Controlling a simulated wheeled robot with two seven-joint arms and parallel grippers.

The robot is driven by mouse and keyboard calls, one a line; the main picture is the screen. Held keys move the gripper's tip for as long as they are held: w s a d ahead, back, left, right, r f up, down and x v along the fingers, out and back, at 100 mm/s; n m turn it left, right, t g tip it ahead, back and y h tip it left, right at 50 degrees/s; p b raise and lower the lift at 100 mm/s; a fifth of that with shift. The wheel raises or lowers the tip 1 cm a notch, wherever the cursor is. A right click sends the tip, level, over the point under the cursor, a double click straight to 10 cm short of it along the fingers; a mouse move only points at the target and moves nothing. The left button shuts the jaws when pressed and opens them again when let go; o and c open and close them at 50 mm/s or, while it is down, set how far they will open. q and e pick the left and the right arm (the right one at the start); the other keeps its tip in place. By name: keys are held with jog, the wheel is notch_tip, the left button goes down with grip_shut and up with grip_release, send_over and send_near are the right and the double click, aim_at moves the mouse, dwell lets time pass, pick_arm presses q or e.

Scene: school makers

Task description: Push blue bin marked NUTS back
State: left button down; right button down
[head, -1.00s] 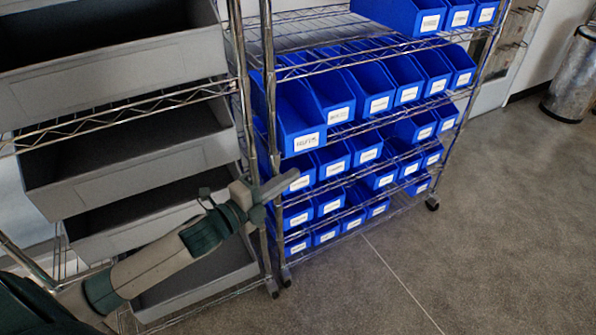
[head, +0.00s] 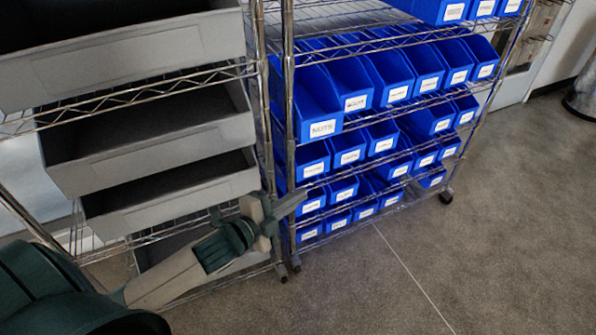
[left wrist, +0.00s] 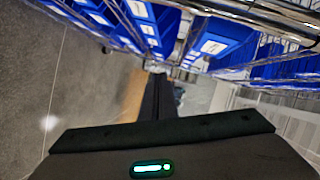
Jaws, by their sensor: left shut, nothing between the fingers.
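The blue bin marked NUTS (head: 323,112) is at the left end of a shelf row in the head view. Its front sticks out past the neighbouring bins, and its white label faces me. My left gripper (head: 297,204) is shut and empty, below and slightly left of that bin, in front of the lower bins and apart from the NUTS bin. In the left wrist view, the dark shut fingers (left wrist: 158,98) point away, with blurred blue bins above; I cannot tell which is the NUTS bin. My right gripper is not in view.
A wire rack holds several rows of blue bins (head: 375,142). Its chrome post (head: 289,100) stands just left of the NUTS bin. Grey bins (head: 150,120) fill a rack at the left. The floor (head: 480,250) at right is clear.

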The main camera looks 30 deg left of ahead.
pick_arm(q)
jog(key=s+d+f+n+g+y, duration=0.1)
jog(key=s+d+f+n+g, duration=0.3)
jog(key=s+f+n, duration=0.3)
jog(key=s+d+f+n+g, duration=0.5)
jog(key=s+f, duration=0.6)
jog(key=s, duration=0.6)
jog(key=n, duration=0.2)
jog(key=shift+d+n+y, duration=0.3)
jog(key=shift+d+y, duration=0.1)
jog(key=shift+w, duration=0.1)
